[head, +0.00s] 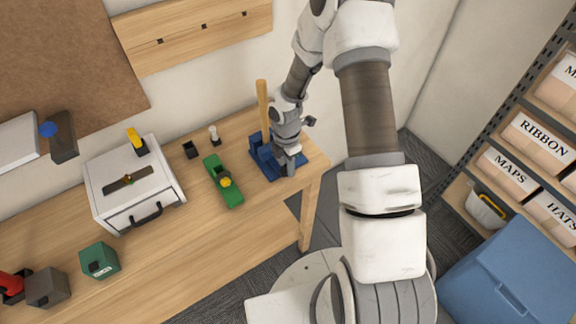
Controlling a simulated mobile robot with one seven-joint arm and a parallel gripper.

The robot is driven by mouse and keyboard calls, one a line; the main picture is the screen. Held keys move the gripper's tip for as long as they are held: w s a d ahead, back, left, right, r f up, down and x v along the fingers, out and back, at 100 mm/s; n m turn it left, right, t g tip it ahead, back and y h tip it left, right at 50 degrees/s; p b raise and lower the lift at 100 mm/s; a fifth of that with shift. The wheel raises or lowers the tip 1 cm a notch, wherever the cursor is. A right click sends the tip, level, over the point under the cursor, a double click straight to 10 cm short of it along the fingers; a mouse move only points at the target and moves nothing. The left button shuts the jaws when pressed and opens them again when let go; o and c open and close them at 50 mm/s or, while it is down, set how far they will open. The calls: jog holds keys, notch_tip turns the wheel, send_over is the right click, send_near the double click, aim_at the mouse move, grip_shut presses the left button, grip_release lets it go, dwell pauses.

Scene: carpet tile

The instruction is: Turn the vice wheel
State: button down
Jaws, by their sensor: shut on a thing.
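A blue vice (262,154) stands near the right end of the wooden workbench. A tall, light wooden piece (262,106) rises upright at the vice. My gripper (287,163) is at the vice's right front side, pointing down, and is shut on what seems to be the vice wheel. The wheel itself is hidden behind the gripper, so its angle cannot be told.
A green tool with a yellow knob (232,196) lies left of the vice. A small black holder (190,150) and a white-topped item (214,135) stand behind it. Shelves with labelled bins (538,140) and a blue box (520,265) are at right.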

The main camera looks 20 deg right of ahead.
jog(key=shift+a+f+b, duration=0.1)
jog(key=shift+f+b, duration=0.05)
jog(key=shift+b, duration=0.4)
jog(key=h+b, duration=0.1)
jog(key=b, duration=0.1)
jog(key=h+b, duration=0.1)
jog(key=b, duration=0.1)
jog(key=shift+a+f+t+b, duration=0.2)
jog(key=shift+t+b, duration=0.2)
jog(key=h+b, duration=0.1)
jog(key=b, duration=0.2)
jog(key=t+h+b, duration=0.1)
jog(key=h+b, duration=0.1)
jog(key=b, duration=0.1)
jog(key=h+b, duration=0.2)
jog(key=b, duration=0.1)
jog(key=shift+s+a+t, duration=0.15)
jog(key=shift+a+t, duration=0.2)
jog(key=shift+t, duration=0.05)
jog(key=t+h+b, duration=0.1)
jog(key=h+b, duration=0.2)
jog(key=shift+s+a+h, duration=0.1)
jog(key=shift+a+h, duration=0.05)
jog(key=shift+h, duration=0.25)
jog(key=t+h+b, duration=0.1)
jog(key=h+b, duration=0.1)
jog(key=h, duration=0.2)
jog(key=shift+a, duration=0.15)
